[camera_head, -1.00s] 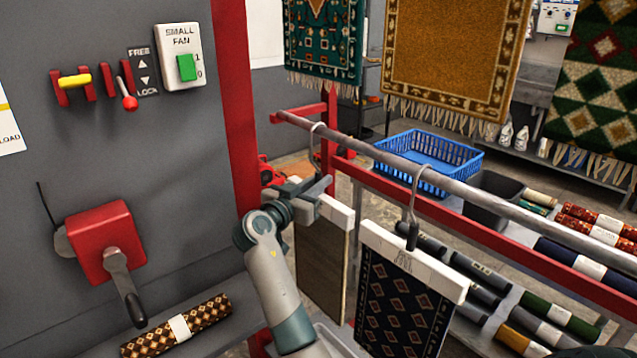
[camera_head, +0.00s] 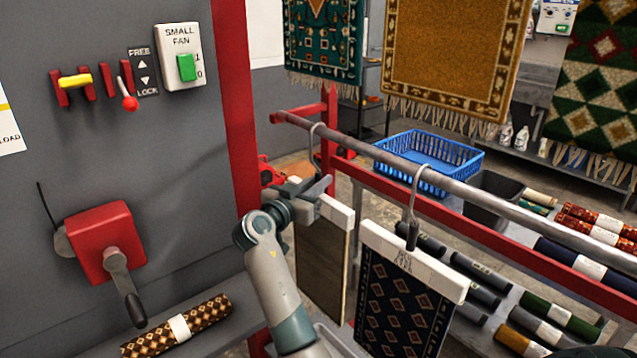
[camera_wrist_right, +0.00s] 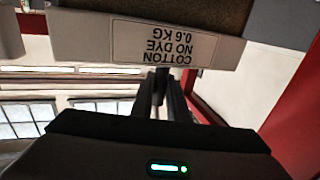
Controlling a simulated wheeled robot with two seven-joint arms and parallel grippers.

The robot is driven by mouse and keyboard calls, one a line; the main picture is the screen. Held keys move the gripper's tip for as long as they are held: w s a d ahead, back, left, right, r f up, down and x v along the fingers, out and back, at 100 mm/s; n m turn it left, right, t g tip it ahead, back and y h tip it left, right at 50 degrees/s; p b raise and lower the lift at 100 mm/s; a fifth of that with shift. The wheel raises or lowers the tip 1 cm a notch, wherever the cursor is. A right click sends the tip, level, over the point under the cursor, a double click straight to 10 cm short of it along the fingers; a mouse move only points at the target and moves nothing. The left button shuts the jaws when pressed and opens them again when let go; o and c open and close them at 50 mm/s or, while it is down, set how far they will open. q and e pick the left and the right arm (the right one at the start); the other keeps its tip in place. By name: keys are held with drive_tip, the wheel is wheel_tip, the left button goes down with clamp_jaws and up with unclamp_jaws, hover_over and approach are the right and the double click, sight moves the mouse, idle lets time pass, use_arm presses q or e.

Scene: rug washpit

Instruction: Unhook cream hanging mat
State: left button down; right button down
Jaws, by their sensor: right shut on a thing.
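The hanging mat by my right gripper looks plain grey-brown in the head view (camera_head: 320,268), and its edge shows in the wrist view (camera_wrist_right: 190,10). It hangs below a white clamp bar (camera_head: 336,212), whose label in the wrist view reads "COTTON NO DYE 0.6 KG" (camera_wrist_right: 155,42). The hanger's hook (camera_head: 314,132) is still over the grey rail (camera_head: 375,157). My right gripper (camera_head: 318,187) is shut on the hanger's stem, just above the bar. In the wrist view, dark fingers (camera_wrist_right: 160,95) meet at the stem. My left gripper is not in view.
A dark patterned mat (camera_head: 400,310) hangs on the same rail to the right. A red post (camera_head: 235,110) and grey panel with switches (camera_head: 130,190) stand left. A blue basket (camera_head: 430,160) and rolled rugs (camera_head: 560,318) lie beyond the rail.

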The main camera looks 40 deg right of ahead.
drive_tip(key=shift+r+p, duration=0.75)
drive_tip(key=shift+r, duration=1.5)
drive_tip(key=shift+a, duration=0.1)
drive_tip(key=shift+a+f, duration=0.1)
drive_tip(key=shift+a, duration=0.3)
drive_tip(key=s+a+b, duration=0.1)
drive_tip(key=a+b, duration=0.5)
drive_tip(key=a, duration=0.8)
idle(0.4)
